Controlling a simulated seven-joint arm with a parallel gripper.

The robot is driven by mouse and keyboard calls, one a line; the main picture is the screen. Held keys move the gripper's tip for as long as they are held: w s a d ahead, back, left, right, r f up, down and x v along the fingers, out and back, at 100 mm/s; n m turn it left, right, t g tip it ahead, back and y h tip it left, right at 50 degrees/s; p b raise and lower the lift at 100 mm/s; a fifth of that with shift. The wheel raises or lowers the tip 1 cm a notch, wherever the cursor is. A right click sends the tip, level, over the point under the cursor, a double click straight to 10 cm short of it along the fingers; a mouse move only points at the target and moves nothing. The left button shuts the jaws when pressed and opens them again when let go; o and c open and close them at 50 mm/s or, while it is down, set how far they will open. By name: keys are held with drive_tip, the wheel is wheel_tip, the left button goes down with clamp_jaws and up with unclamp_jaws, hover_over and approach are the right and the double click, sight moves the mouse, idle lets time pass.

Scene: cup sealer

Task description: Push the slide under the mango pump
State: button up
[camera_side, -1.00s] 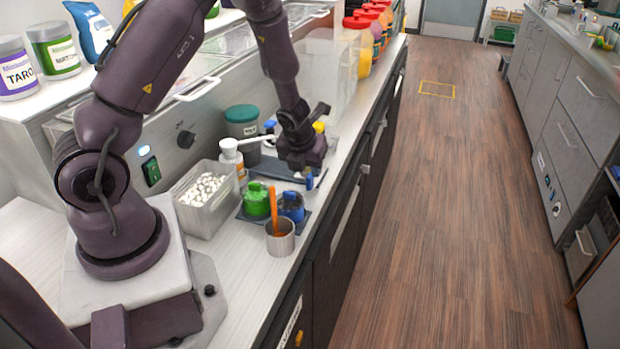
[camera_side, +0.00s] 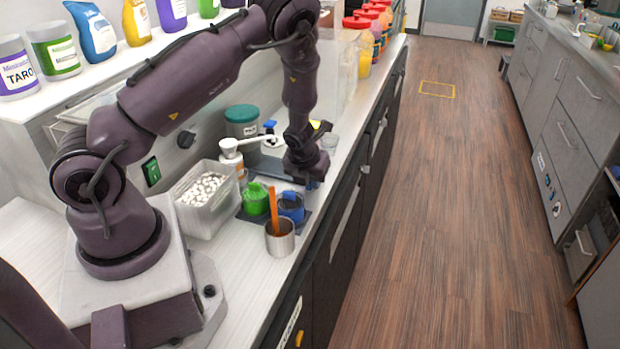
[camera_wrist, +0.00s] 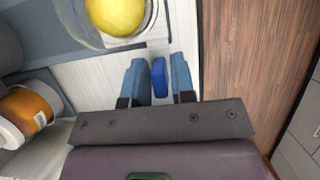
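A white pump bottle with an orange label (camera_side: 238,164) stands beside the sealer; I take it for the mango pump, though its label is not readable. It also shows at the left of the wrist view (camera_wrist: 28,108). A blue tab (camera_wrist: 158,76), which looks like the slide's handle, sits between the fingers of my gripper (camera_wrist: 159,80). The fingers stand apart, one on each side of the tab, with a narrow gap at least on the right. In the side view my gripper (camera_side: 308,180) is low over the counter's front edge and hides the tab.
A yellow dome in a clear round holder (camera_wrist: 115,16) lies just beyond my fingers. Nearer the side camera are a bin of white pieces (camera_side: 203,190), green (camera_side: 256,200) and blue (camera_side: 291,206) items, and a metal cup (camera_side: 280,240). The counter drops off to the floor at right.

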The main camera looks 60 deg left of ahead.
clamp_jaws()
drive_tip(key=s+a, duration=0.6)
drive_tip(key=s, duration=0.1)
drive_tip(key=shift+a, duration=0.4)
drive_tip(key=shift+o, duration=1.9)
unclamp_jaws()
drive_tip(key=shift+w, duration=0.1)
drive_tip(key=v, duration=1.3)
